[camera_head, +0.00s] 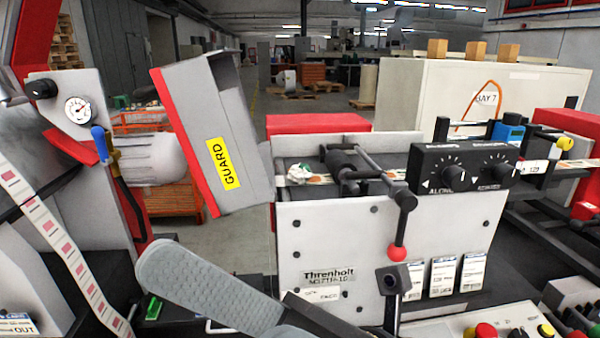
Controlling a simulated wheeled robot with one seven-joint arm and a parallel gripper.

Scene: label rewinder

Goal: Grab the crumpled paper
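A small crumpled paper (299,172), white with greenish patches, sits at the left end of the dark channel on top of the light-grey machine marked Threnholt (300,235). It lies just right of the raised guard (232,135) with its yellow GUARD label. Part of the printed strip shows right of the paper, leading toward the black rollers (345,165).
A label strip (62,245) hangs at left.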

